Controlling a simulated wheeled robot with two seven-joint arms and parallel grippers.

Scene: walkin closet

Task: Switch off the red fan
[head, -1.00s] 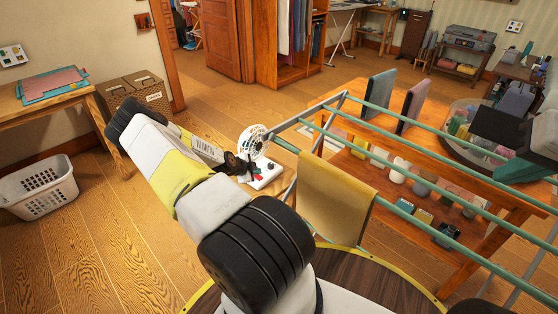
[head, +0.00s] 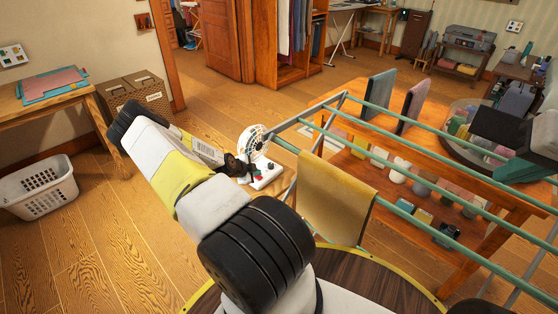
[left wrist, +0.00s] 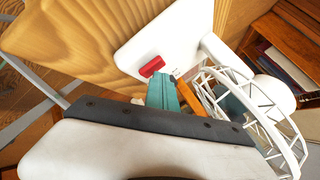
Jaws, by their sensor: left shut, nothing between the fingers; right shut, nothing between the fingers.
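A small white fan (head: 252,140) stands on the end of the wooden table. Its round cage (left wrist: 292,125) shows at the right in the left wrist view. I see no red on the fan's cage. A red switch (left wrist: 152,66) sits on its flat white base (left wrist: 185,32). My left gripper (head: 246,172) is at the base, in front of the fan. Its teal shut fingers (left wrist: 163,90) are empty and close beside the red switch; I cannot tell whether they touch it. My right gripper (head: 507,170), dark and teal, is shut at the right edge, far from the fan.
A drying rack with green rails (head: 430,118) stands right beside the fan, with a mustard cloth (head: 335,195) hanging on it. Several bottles and boxes stand on the wooden table beyond. A white laundry basket (head: 38,185) stands on the open floor at left.

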